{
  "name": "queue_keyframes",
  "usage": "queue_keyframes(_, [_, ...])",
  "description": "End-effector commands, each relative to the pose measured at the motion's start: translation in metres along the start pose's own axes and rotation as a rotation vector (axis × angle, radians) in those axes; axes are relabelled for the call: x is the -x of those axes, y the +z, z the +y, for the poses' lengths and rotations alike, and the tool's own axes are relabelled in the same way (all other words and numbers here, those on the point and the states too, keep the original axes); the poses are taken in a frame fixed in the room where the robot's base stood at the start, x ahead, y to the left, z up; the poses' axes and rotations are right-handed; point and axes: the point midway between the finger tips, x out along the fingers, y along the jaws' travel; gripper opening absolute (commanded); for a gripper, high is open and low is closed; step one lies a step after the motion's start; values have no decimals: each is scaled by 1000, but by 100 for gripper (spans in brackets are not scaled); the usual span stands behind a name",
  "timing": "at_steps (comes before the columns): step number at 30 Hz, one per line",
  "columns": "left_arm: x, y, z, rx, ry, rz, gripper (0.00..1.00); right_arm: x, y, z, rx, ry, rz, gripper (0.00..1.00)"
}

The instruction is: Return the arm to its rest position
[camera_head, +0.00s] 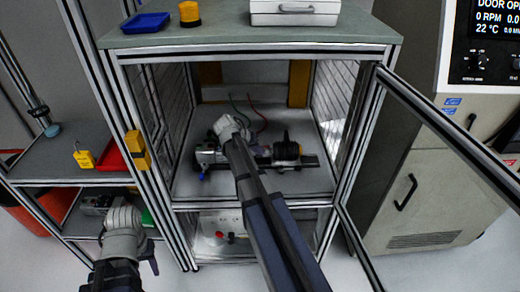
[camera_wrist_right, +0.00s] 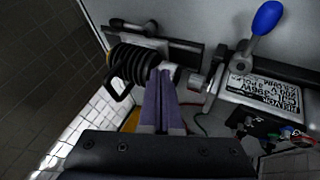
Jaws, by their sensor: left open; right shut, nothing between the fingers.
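My right arm reaches into the open-fronted cabinet, with its gripper (camera_head: 230,128) over the assembly. In the right wrist view the two purple fingers (camera_wrist_right: 160,76) are shut together and empty. Past their tips lies the assembly, with a black ribbed part (camera_wrist_right: 132,62) at left and a metal body with a printed label (camera_wrist_right: 262,95) at right. A lever with a blue knob (camera_wrist_right: 267,17) stands on it. I cannot tell whether the fingertips touch it. In the head view my left gripper (camera_head: 123,222) is low at left, by the side shelf; its fingers are hard to make out.
The cabinet's glazed door (camera_head: 440,125) stands open to the right. A blue tray (camera_head: 145,23), a yellow-black item (camera_head: 189,12) and a white case (camera_head: 295,12) sit on the cabinet top (camera_head: 240,30). A side shelf holds a yellow padlock (camera_head: 84,158) and a red bin (camera_head: 112,160).

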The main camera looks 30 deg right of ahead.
Motion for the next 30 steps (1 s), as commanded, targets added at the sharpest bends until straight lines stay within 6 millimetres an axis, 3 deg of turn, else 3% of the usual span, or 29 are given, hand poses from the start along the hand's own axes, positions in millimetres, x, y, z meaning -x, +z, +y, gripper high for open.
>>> queue_keyframes(1, [10,1,-1,0,0,0,50,9,-2,4,0,-1,0,0])
queue_keyframes(4, [14,1,-1,0,0,0,50,13,-3,6,0,-1,0,0])
queue_keyframes(23, [12,1,-1,0,0,0,50,15,3,1,12,-10,-2,0])
queue_keyframes(26, [12,1,-1,0,0,0,50,32,25,-19,70,-48,-15,0])
queue_keyframes(30, [12,1,-1,0,0,0,50,75,89,-65,242,-153,-57,0])
